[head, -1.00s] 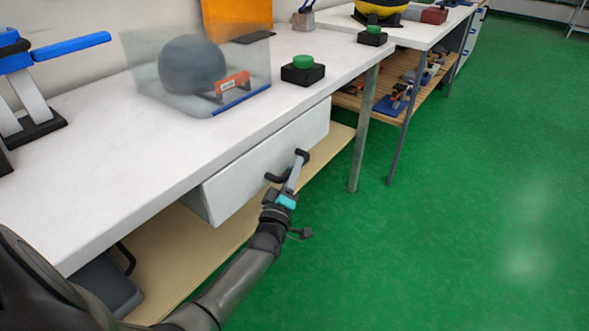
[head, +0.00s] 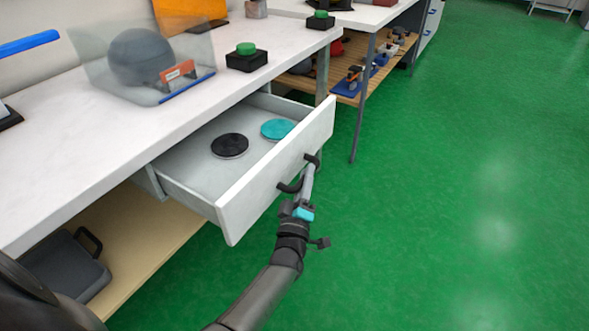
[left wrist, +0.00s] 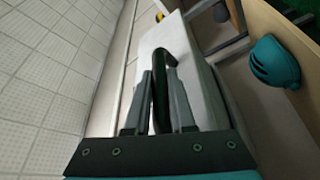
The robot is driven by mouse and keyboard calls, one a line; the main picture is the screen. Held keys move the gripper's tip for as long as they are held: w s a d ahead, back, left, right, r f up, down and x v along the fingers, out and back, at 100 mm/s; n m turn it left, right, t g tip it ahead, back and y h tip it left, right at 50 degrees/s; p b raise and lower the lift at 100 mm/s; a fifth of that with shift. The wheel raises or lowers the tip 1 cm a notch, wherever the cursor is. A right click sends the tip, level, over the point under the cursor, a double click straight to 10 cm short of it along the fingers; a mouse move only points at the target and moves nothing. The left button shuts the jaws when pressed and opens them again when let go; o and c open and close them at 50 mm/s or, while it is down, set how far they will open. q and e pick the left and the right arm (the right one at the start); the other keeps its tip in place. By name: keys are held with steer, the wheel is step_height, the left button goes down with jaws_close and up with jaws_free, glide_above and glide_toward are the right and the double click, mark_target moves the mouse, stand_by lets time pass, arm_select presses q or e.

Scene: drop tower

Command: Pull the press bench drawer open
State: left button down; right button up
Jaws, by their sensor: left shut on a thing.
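The white press bench drawer (head: 277,178) stands well out from under the bench top in the head view. Inside it lie a black disc (head: 230,145) and a teal disc (head: 277,129). A dark bar handle (head: 291,186) is on the drawer's front. My left gripper (head: 307,182) is shut on the handle. In the left wrist view, the gripper's fingers (left wrist: 158,100) stand on both sides of the black handle (left wrist: 163,65), with the white drawer front behind it. My right gripper is not in view.
The white bench (head: 95,150) carries a clear box with a dark ball (head: 140,57) and a black box with a green button (head: 246,57). A dark case (head: 68,264) lies on the lower shelf (head: 150,245). The green floor (head: 450,200) to the right is clear.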

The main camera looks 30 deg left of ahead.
arm_select(q)
steer(key=shift+s+d+f, duration=0.1)
steer(key=shift+s+d, duration=0.05)
steer(key=shift+d, duration=1.3)
steer(key=shift+s+d, duration=0.1)
steer(key=shift+d, duration=1.3)
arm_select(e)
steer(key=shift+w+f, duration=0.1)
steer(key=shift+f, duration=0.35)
arm_select(q)
steer(key=c, duration=0.8)
jaws_free()
steer(key=shift+o, duration=0.2)
steer(key=p+v, duration=0.3)
steer(key=v, duration=1.2)
steer(key=shift+p, duration=0.3)
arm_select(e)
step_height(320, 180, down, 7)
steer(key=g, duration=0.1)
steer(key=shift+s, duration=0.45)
arm_select(q)
steer(key=shift+s, duration=0.1)
